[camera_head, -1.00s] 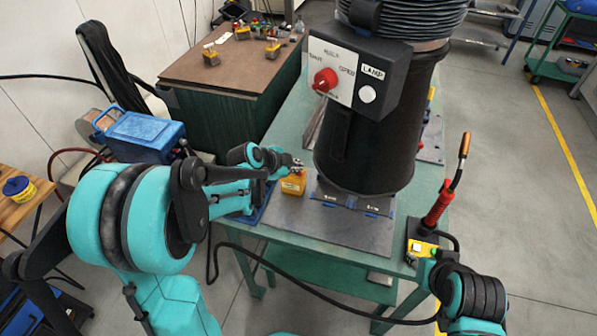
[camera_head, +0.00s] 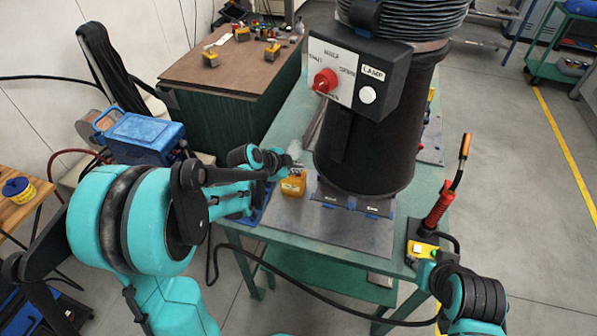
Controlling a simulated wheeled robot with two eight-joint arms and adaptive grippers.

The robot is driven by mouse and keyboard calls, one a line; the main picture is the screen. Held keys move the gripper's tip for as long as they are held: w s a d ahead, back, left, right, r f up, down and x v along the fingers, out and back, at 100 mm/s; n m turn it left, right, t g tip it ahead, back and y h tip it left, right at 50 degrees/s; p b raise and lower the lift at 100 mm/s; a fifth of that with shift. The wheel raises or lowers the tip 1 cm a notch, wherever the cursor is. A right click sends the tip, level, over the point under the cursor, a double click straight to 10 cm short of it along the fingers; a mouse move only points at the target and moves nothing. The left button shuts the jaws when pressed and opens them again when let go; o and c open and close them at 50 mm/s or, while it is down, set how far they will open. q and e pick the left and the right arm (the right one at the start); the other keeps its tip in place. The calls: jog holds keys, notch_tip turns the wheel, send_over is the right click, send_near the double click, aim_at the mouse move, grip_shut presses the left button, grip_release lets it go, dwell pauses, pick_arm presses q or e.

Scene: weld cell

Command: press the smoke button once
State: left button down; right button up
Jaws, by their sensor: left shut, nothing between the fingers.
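A small orange-yellow box (camera_head: 293,185) with a label on its front stands on the green table, left of the black extraction hood. My left gripper (camera_head: 297,168) is shut and empty, with its tips right at the top of this box. The tips and arm hide the box's top, so I cannot see the button itself or tell whether the tips touch it. A faint pale haze (camera_head: 296,149) hangs just above the tips. My right arm shows at the lower right, but I cannot make out its gripper.
The black hood (camera_head: 365,145) carries a panel with a red knob (camera_head: 325,80) and a white lamp (camera_head: 367,95). A red-handled torch (camera_head: 438,206) and a yellow box with buttons (camera_head: 422,250) are at the table's right edge. The metal plate's front (camera_head: 335,232) is clear.

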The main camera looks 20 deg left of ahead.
pick_arm(q)
jog(key=shift+r+p, duration=0.35)
jog(key=shift+r, duration=0.3)
jog(key=shift+r, duration=0.1)
notch_tip(320, 180, up, 5)
jog(key=p, duration=0.4)
jog(key=shift+s, duration=0.1)
dwell(0.5)
jog(key=s+r+n+y, duration=0.2)
jog(key=s+n, duration=0.5)
jog(key=s, duration=0.5)
jog(key=s+r+n+g+y, duration=0.1)
jog(key=s+r+n+y, duration=0.1)
jog(key=s+n, duration=0.5)
jog(key=s, duration=0.6)
jog(key=shift+r, duration=0.2)
